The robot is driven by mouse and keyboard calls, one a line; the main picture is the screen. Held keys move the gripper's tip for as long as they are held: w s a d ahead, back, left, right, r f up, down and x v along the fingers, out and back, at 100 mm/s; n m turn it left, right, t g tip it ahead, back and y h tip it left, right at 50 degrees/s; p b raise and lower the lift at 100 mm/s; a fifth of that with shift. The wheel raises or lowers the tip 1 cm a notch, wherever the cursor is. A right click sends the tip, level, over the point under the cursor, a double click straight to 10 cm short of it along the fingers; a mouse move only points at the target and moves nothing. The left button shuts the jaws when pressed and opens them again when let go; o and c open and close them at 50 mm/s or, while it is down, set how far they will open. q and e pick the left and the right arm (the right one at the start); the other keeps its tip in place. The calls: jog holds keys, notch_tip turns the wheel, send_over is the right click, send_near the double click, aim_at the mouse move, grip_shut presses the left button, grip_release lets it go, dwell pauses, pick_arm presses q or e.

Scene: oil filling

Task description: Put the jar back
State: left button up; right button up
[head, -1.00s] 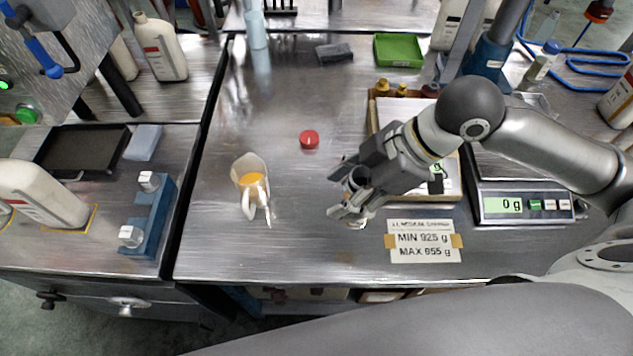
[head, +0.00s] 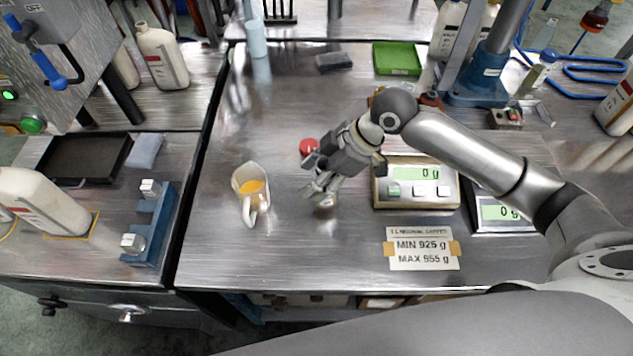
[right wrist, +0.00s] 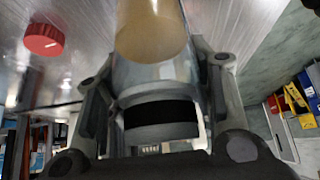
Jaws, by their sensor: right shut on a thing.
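The jar (right wrist: 150,35), clear with amber contents, is between the fingers of my right gripper (right wrist: 155,90) in the right wrist view. In the head view my right gripper (head: 322,187) is shut on the jar (head: 325,203), which is mostly hidden by the fingers. It is low over the middle of the bench; I cannot tell whether it touches the top. A red cap (head: 308,147) lies just behind the gripper and also shows in the right wrist view (right wrist: 43,40). My left gripper is not in view.
A pitcher (head: 251,190) with orange-yellow liquid stands to the left. A scale (head: 385,205) reading 0 g stands to the right, with another scale (head: 500,215) beside it. A label card (head: 422,248) lies at the front. A green tray (head: 397,60) is at the back.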

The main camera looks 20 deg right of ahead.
notch_tip(320, 180, down, 3)
jog(key=shift+f+p, duration=0.1)
jog(key=shift+p, duration=0.3)
jog(key=shift+w, duration=0.1)
jog(key=shift+f, duration=0.2)
jog(key=o, duration=1.1)
jog(key=shift+c, duration=0.2)
jog(key=b+v, duration=0.1)
jog(key=v, duration=1.1)
jog(key=shift+r, duration=0.25)
jog(key=shift+f, duration=0.1)
